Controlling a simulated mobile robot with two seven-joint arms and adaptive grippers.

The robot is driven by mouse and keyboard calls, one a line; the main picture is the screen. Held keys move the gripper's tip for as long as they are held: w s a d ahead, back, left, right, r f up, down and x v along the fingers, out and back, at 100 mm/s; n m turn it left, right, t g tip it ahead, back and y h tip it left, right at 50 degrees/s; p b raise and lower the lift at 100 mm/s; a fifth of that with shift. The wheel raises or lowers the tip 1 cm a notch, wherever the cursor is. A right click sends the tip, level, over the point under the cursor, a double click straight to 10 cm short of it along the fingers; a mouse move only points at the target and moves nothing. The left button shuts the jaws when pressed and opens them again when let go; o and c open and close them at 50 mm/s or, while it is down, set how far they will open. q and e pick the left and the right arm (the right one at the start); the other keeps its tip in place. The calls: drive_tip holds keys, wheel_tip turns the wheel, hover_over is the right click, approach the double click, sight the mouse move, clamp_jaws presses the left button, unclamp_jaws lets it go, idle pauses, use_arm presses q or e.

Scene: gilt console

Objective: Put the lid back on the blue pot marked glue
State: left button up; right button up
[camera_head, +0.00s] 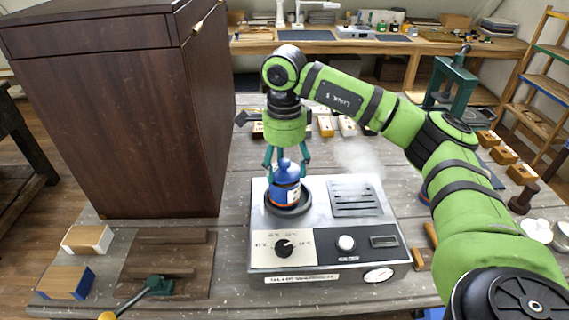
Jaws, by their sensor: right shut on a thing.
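A blue pot (285,193) with a pale and orange label stands upright in the dark round well of a grey warmer (262,211); the label's writing is too small to read. A blue domed lid (284,169) with a knob shows at the top of the pot. My right gripper (287,163) points down from above, its teal fingers on either side of the lid, shut on it. I cannot tell whether the lid is fully seated on the rim. My left gripper is out of view.
A tall dark wood cabinet (125,110) stands at the left. Another blue thing (424,187) is mostly hidden behind my right arm. A green press (452,85), blocks and tools stand at the right. Wood blocks (88,239) lie at the front left.

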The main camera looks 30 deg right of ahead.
drive_tip(key=shift+f, duration=0.15)
idle(0.5)
drive_tip(key=o, duration=1)
drive_tip(key=shift+c, duration=0.2)
drive_tip(key=shift+o, duration=0.6)
drive_tip(key=shift+r, duration=0.2)
drive_tip(key=shift+r+p, duration=2.4)
drive_tip(key=shift+r, duration=0.95)
